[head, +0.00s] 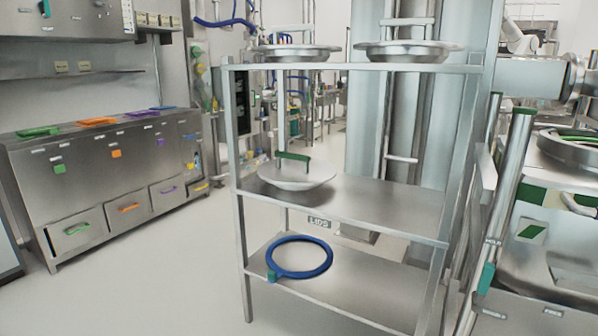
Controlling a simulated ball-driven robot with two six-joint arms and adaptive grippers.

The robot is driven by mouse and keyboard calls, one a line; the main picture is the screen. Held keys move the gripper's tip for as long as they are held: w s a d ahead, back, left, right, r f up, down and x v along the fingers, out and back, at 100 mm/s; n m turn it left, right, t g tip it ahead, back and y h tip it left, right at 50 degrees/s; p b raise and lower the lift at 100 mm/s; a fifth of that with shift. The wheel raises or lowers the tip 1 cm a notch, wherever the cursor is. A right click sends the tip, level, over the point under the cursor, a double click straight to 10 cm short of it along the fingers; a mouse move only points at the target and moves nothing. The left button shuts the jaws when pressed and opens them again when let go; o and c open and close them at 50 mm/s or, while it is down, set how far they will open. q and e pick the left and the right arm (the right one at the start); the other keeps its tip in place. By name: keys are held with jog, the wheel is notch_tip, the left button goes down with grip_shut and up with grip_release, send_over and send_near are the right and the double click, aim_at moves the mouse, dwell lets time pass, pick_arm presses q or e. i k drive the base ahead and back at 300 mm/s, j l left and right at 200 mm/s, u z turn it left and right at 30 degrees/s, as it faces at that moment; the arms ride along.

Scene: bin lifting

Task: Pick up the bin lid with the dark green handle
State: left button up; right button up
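A round, shallow metal bin lid (297,181) lies on the middle shelf of a steel rack, towards its left end. Its dark green handle (292,156) stands up from the middle of the lid. Nothing touches the lid from above. Neither of my grippers shows in the head view.
The steel rack (345,207) has two metal lids with pale handles (295,52) on top. A blue ring (300,272) lies on its lowest shelf. Metal equipment with green parts (520,190) stands close on the right. A steel cabinet (110,165) stands left; floor between is clear.

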aim_at(289, 171)
jog(key=i+z, duration=0.15)
jog(key=z, duration=0.3)
jog(key=i+j+z, duration=0.15)
jog(key=z, duration=0.3)
